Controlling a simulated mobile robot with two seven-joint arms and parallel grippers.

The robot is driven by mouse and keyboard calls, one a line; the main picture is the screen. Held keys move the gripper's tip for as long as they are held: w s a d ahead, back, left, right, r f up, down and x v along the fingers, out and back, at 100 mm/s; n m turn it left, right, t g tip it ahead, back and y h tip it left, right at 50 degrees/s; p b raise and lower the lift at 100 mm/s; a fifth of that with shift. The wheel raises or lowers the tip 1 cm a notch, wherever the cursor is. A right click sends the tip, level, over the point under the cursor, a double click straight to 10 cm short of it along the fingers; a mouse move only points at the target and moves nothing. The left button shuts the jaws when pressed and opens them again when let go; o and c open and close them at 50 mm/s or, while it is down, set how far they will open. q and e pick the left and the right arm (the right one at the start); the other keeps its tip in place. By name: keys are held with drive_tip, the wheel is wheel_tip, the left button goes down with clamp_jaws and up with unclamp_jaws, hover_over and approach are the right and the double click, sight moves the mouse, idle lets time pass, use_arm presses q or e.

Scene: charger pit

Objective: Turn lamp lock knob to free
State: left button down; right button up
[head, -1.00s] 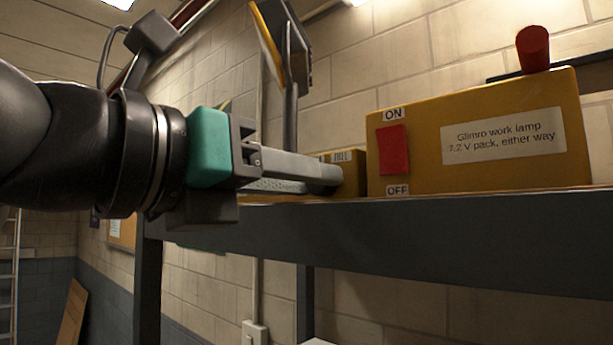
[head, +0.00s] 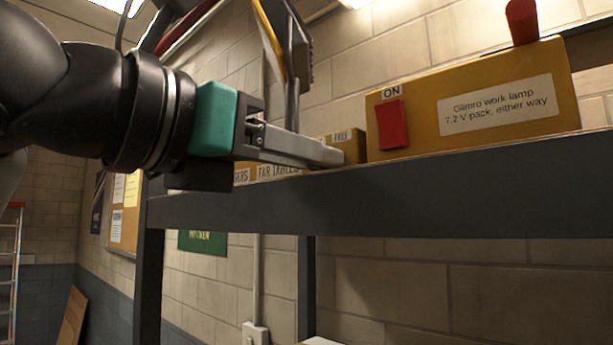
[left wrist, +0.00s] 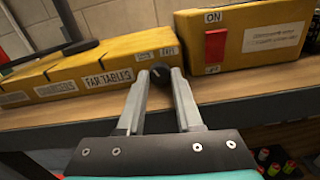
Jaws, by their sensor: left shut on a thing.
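The lamp lock knob (left wrist: 160,70) is a small dark round knob on the front of a yellow box (left wrist: 120,62). Two small labels sit above it. The right one seems to read FREE (left wrist: 168,51); the other is too small to read. My left gripper (left wrist: 159,76) is shut on the knob, one finger on each side, and it also shows in the head view (head: 330,155). There the fingers and the shelf edge hide the knob. I cannot make out the knob's pointing direction. My right gripper is in neither view.
A larger yellow work lamp box (head: 470,100) with a red ON/OFF switch (head: 392,124) stands right of the knob. The dark shelf edge (head: 400,195) runs below. A dark post with a yellow-edged panel (head: 270,35) stands behind the gripper.

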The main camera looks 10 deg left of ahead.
use_arm(q)
drive_tip(key=shift+m, duration=0.4)
drive_tip(key=c, duration=0.6)
unclamp_jaws()
drive_tip(key=shift+s+a+b, duration=0.35)
drive_tip(key=shift+s, duration=0.05)
drive_tip(key=b+v, duration=0.3)
drive_tip(key=v, duration=1.1)
drive_tip(key=shift+s+r, duration=0.1)
